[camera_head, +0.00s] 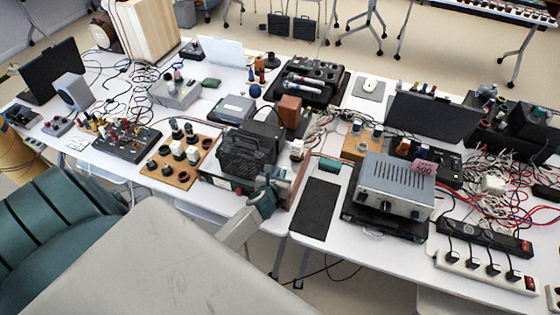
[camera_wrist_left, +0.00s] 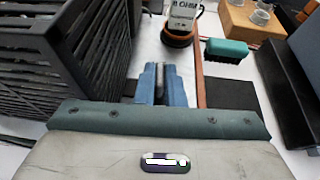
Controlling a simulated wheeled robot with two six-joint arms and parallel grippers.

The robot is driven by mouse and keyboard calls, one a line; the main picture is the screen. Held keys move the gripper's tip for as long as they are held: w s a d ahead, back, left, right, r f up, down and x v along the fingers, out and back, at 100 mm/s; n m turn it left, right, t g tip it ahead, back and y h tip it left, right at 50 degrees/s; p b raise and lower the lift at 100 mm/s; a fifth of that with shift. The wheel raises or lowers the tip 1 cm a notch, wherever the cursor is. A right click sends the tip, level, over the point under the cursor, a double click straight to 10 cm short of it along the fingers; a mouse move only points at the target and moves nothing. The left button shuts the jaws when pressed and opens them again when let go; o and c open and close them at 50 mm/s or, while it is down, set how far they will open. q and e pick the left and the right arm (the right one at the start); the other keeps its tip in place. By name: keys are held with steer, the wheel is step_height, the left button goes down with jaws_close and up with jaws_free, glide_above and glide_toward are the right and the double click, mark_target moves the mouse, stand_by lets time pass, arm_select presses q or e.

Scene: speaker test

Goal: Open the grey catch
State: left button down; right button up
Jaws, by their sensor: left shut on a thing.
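My left gripper (camera_head: 272,182) reaches in from the lower left of the head view, at the front right corner of a black slatted case (camera_head: 240,155). In the left wrist view its blue fingers (camera_wrist_left: 160,82) are shut on a narrow grey piece (camera_wrist_left: 159,85), which appears to be the grey catch. Most of the catch is hidden between the fingers. In the head view I cannot make it out. The black slatted case fills the left of the wrist view (camera_wrist_left: 60,50), just beside the fingers. My right gripper is not in view.
A white block marked OHM (camera_wrist_left: 182,15) stands beyond the fingers. A green-topped brush (camera_wrist_left: 226,47) lies to its right. Cables crowd the table's right side.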

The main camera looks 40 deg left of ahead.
arm_select(q)
steer(key=c, duration=1.5)
jaws_free()
steer(key=shift+s, duration=0.1)
steer(key=b+v, duration=0.1)
steer(key=v, duration=0.8)
steer(key=shift+s+d, duration=0.1)
steer(key=shift+s, duration=0.05)
steer(key=shift+s+d+r, duration=0.15)
steer(key=shift+s+r, duration=0.15)
steer(key=shift+s, duration=0.25)
